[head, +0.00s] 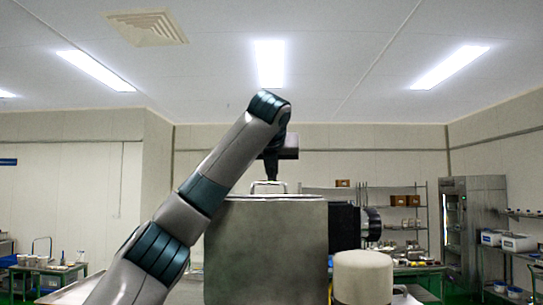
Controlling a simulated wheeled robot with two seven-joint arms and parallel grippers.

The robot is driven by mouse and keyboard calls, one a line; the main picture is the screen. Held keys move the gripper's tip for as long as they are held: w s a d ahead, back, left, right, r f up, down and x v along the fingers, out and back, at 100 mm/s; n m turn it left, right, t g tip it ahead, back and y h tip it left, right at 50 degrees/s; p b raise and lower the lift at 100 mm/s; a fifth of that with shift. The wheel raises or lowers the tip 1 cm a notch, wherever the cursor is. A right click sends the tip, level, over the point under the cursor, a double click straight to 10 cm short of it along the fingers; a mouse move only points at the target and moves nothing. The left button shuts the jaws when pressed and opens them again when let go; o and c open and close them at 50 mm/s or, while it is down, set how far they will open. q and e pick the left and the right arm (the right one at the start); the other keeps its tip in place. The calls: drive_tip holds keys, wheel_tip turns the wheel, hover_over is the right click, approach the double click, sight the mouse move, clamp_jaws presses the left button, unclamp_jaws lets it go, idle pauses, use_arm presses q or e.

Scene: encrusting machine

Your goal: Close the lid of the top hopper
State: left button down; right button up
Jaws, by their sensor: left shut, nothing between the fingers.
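The large grey metal body of the machine (265,250) stands in the middle of the head view. On its flat top, a pale, low, handle-like frame (268,187) shows at the edge; I cannot tell clearly whether it belongs to the hopper lid. The lid's surface is seen nearly edge-on, so its angle is hard to tell. My left arm rises from the lower left and bends down over the machine. My left gripper (271,171) points down, shut and empty, just above the pale frame; I cannot tell whether they touch. My right gripper is out of view.
A black cylindrical unit (358,227) juts from the machine's right side. A cream rounded cylinder (363,277) stands in front of it. Shelving (410,215), a tall steel cabinet (473,230) and side tables are farther back. The space above the machine's right side is clear.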

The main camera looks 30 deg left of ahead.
sight(272, 185)
use_arm(q)
drive_tip(key=w+a+p, duration=0.2)
drive_tip(key=w, duration=0.1)
drive_tip(key=shift+f, duration=0.35)
drive_tip(key=shift+w+a+f+p, duration=0.25)
drive_tip(key=shift+w+p, duration=0.15)
drive_tip(key=shift+w, duration=0.15)
